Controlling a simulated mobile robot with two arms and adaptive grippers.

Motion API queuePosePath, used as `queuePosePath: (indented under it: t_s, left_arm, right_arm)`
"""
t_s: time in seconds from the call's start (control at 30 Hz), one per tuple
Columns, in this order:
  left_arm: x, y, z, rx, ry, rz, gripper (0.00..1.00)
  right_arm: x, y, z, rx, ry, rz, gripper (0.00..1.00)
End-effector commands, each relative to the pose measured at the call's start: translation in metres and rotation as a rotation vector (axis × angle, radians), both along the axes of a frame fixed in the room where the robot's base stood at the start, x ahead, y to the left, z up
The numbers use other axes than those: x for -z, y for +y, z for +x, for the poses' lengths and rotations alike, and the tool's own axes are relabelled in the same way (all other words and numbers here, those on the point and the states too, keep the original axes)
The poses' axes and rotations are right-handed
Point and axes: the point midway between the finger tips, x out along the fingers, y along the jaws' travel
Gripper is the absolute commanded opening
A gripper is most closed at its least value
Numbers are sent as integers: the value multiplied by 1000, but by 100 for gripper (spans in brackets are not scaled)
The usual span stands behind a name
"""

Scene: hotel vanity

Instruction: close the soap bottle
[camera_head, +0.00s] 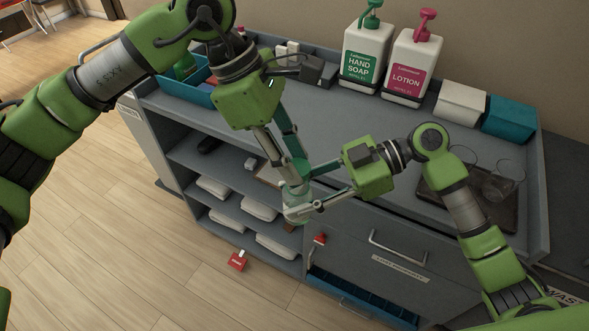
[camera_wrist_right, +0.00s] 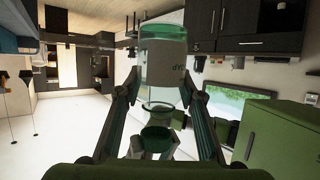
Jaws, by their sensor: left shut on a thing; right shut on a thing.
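The soap bottle (camera_head: 296,197) is small and clear with pale green contents, held in the air in front of the vanity. My right gripper (camera_head: 308,203) is shut on it from the right. In the right wrist view the bottle (camera_wrist_right: 163,75) stands between my right fingers (camera_wrist_right: 160,100), its lettering upside down. A green cap (camera_wrist_right: 156,137) shows by the bottle's neck end; whether it touches the rim is unclear. My left gripper (camera_head: 296,160) points down from above and is shut on the cap, which its fingers mostly hide in the head view.
Large hand soap (camera_head: 365,58) and lotion (camera_head: 411,65) dispensers stand at the counter's back. A white box (camera_head: 461,103) and teal box (camera_head: 509,119) are right of them. A tray (camera_head: 440,204) with glasses is behind my right arm. Towels (camera_head: 276,246) fill the shelves. A red item (camera_head: 237,262) lies on the floor.

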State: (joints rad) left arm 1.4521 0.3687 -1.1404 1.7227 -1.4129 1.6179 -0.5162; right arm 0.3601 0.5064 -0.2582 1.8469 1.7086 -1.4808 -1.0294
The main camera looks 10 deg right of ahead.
Motion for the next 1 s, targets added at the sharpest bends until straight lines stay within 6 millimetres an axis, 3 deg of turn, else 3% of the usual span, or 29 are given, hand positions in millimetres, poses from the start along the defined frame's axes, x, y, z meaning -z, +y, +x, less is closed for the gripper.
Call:
queuePosePath:
  t_s: [0.57, 1.0]
  left_arm:
    - [18, 0, 0, 0, 0, 0, 23]
    - [18, 0, 0, 1, 0, 0, 23]
  right_arm:
    - [0, 0, 0, 0, 0, 0, 0]
    - [0, 0, 0, 0, 0, 0, 0]
